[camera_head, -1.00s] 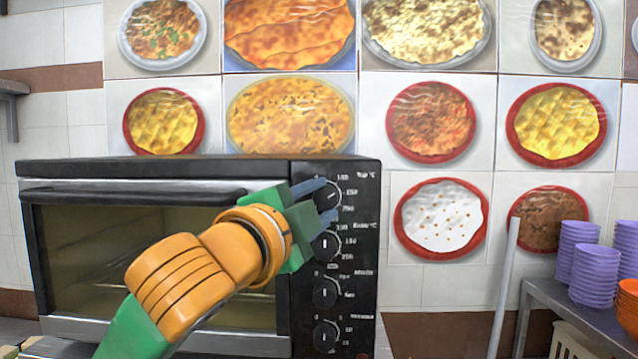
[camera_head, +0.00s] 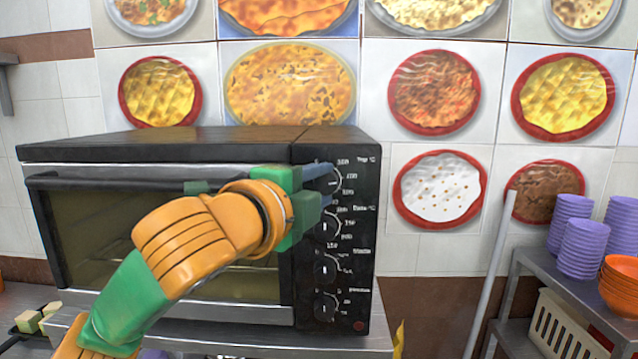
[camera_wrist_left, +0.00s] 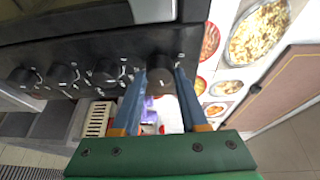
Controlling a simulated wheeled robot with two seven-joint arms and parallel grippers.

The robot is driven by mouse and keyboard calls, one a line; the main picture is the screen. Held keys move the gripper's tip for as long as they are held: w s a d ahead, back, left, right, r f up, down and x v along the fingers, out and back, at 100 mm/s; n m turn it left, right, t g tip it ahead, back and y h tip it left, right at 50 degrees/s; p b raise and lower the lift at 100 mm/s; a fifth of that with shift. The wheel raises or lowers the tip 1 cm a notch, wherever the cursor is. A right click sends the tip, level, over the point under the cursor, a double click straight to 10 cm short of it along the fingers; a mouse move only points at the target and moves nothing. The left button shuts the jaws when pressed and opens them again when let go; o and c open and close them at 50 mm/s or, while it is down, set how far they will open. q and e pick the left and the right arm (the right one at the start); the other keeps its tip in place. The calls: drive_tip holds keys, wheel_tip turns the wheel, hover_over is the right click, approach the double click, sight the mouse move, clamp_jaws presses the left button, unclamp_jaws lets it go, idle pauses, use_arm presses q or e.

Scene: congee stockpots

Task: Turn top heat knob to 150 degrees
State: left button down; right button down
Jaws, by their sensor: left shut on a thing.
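The black toaster oven (camera_head: 190,150) has a column of knobs on its right panel. The top heat knob (camera_wrist_left: 160,62) sits between my left gripper's fingers in the left wrist view. In the head view the blue fingers (camera_head: 329,186) reach the panel at this knob from the left and hide most of it. My left gripper (camera_wrist_left: 161,75) is shut on the knob. The knob's pointer is hidden, so its setting cannot be read. My right gripper is in neither view.
Below are the second knob (camera_head: 326,227), third knob (camera_head: 325,268) and bottom knob (camera_head: 325,307). The oven door (camera_head: 150,250) is shut behind my left arm. At right, a metal shelf (camera_head: 545,275) holds purple bowls (camera_head: 582,250) and orange bowls (camera_head: 620,285).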

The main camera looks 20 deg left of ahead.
use_arm(q)
drive_tip(key=shift+c, duration=2.2)
unclamp_jaws()
drive_tip(key=shift+s+f+b, duration=0.1)
drive_tip(key=shift+s+b, duration=0.1)
drive_tip(key=shift+b, duration=0.1)
drive_tip(key=s+b, duration=0.2)
drive_tip(key=s, duration=0.4)
drive_tip(key=shift+s+a+r+b, duration=0.3)
drive_tip(key=shift+s+a+b, duration=0.05)
drive_tip(key=shift+a+b, duration=0.05)
drive_tip(key=shift+w, duration=0.15)
